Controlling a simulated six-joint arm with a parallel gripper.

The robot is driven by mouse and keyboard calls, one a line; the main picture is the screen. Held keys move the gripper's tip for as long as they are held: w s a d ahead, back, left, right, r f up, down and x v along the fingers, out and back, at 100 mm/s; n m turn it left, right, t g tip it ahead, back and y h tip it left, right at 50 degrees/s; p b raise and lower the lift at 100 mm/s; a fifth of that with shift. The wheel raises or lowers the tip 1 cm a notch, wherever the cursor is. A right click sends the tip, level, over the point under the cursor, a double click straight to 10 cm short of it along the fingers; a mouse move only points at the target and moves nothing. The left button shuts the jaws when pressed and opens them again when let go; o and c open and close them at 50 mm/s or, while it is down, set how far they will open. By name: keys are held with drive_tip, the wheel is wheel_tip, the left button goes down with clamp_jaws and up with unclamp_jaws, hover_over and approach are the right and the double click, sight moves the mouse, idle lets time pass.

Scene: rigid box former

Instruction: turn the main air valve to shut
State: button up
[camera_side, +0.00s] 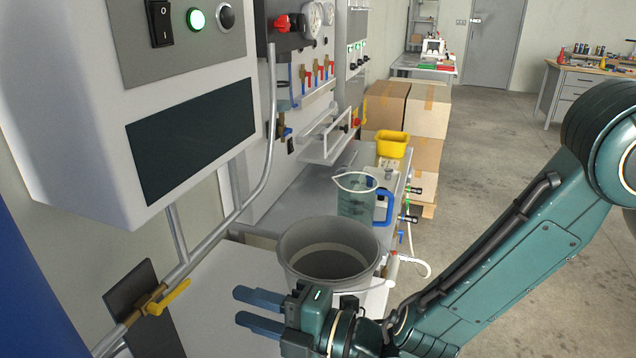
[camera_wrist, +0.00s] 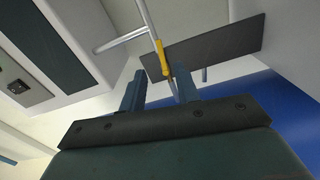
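The main air valve (camera_side: 153,302) is a brass body on a grey pipe at the lower left of the side view, in front of a dark plate. Its yellow lever (camera_side: 172,295) points up and right, roughly along the pipe. In the wrist view the yellow lever (camera_wrist: 161,55) shows above and between my fingers, close to in line with the pipe. My gripper (camera_side: 243,308) is open and empty, to the right of the lever and apart from it. Its two blue fingers (camera_wrist: 158,88) point toward the valve; the right finger partly overlaps the valve area in the wrist view.
A grey bucket (camera_side: 330,250) stands right behind my gripper. A jug with a blue handle (camera_side: 356,198) and a yellow container (camera_side: 393,144) stand farther back. A control box (camera_side: 190,60) hangs above the valve. The space between fingers and lever looks clear.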

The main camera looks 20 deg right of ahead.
drive_tip(key=c, duration=0.7)
drive_tip(key=shift+w+a+r+m+h, duration=0.3)
drive_tip(key=shift+w+a+m+h, duration=0.1)
drive_tip(key=shift+w+m, duration=0.35)
drive_tip(key=w+a+r+m+g+h, duration=0.25)
drive_tip(key=w+r+m+g, duration=0.2)
drive_tip(key=m, duration=0.45)
wheel_tip(320, 180, up, 10)
drive_tip(key=s+d+m+g+h, duration=0.2)
drive_tip(key=m, duration=0.4)
drive_tip(key=shift+s+d+f+g, duration=0.25)
drive_tip(key=shift+d+g, duration=0.1)
drive_tip(key=shift+d, duration=0.05)
